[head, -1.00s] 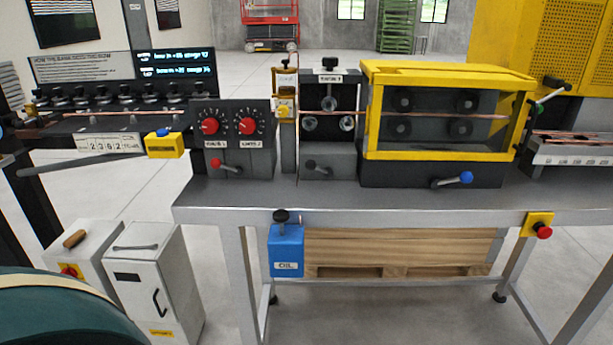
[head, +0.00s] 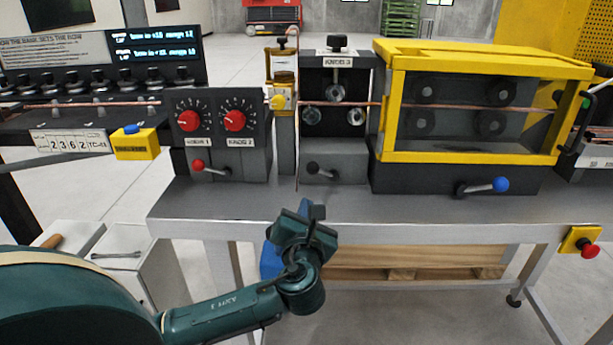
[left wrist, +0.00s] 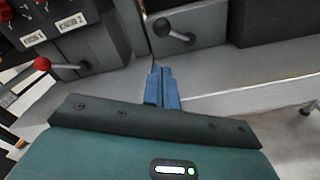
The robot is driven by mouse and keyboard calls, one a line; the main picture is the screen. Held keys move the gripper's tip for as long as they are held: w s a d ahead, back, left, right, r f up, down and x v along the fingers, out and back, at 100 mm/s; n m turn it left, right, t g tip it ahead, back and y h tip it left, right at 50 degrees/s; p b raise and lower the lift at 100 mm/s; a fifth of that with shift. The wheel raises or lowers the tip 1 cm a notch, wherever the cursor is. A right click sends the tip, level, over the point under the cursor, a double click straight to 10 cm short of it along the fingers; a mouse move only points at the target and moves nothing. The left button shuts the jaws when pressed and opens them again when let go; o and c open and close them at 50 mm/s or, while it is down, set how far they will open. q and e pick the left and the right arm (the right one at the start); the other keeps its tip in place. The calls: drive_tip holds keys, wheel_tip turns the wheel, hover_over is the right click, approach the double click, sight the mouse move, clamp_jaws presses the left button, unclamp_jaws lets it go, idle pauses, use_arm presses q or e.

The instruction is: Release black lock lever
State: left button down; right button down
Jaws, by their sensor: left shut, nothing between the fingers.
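The black lock lever (head: 319,169) sticks out from the front of the grey block under the rollers marked KNOB 3. My right gripper is not in view.
A red-knobbed lever (head: 199,166) is to the left and a blue-knobbed lever (head: 499,185) to the right. The yellow-framed guard box (head: 480,157) stands right of the lever. The bench top (head: 400,205) in front is clear. A red stop button (head: 588,250) sits at lower right.

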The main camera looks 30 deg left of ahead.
sight(322, 172)
use_arm(q)
drive_tip(key=shift+r+x, duration=0.15)
drive_tip(key=shift+x, duration=2.35)
drive_tip(key=shift+r+x, duration=0.2)
drive_tip(key=shift+x, duration=2.3)
drive_tip(key=shift+a, duration=0.1)
